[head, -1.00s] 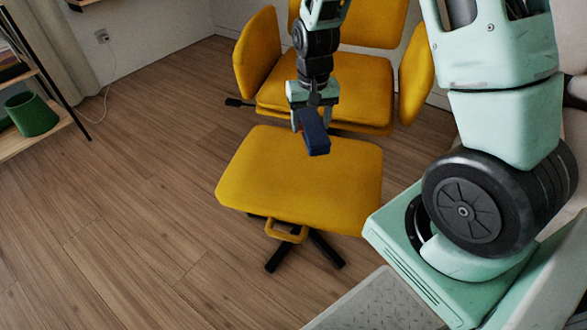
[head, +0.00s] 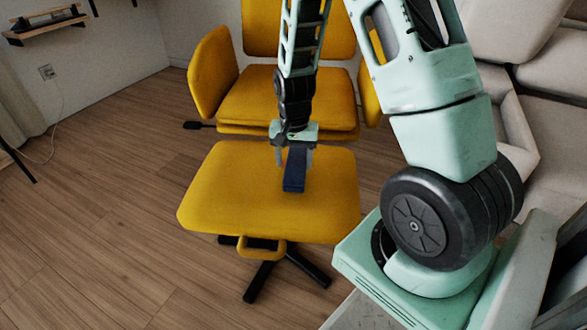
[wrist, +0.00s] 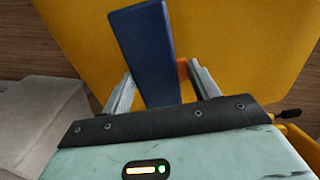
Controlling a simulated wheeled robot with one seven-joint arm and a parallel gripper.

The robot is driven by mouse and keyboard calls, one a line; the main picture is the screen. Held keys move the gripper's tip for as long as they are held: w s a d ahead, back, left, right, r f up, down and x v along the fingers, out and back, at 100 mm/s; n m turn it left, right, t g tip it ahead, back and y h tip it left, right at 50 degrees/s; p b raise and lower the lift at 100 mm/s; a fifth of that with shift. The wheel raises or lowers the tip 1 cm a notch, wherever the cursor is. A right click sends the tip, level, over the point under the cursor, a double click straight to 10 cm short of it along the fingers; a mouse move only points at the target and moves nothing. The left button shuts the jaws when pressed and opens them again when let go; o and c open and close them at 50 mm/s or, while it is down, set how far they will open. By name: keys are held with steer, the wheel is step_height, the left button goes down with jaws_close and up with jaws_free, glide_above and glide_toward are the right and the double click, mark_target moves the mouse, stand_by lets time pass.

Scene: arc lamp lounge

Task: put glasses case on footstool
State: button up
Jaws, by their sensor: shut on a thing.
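The glasses case (head: 294,170) is a dark blue, long, narrow box. My gripper (head: 292,157) is shut on it and holds it over the yellow footstool (head: 235,200), near the side by the chair. In the wrist view the case (wrist: 145,50) sticks out from between the two grey fingers of my gripper (wrist: 160,88), with the yellow cushion (wrist: 230,40) behind it. I cannot tell whether the case touches the cushion. The case's end inside the gripper is partly hidden.
A yellow armchair (head: 285,98) stands just behind the footstool. A pale sofa (head: 540,80) is on the right. A wall shelf (head: 45,27) is at the upper left. The wooden floor (head: 100,200) left of the footstool is clear.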

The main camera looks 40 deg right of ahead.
steer(key=shift+f, duration=0.95)
steer(key=shift+r, duration=0.1)
steer(key=o, duration=1)
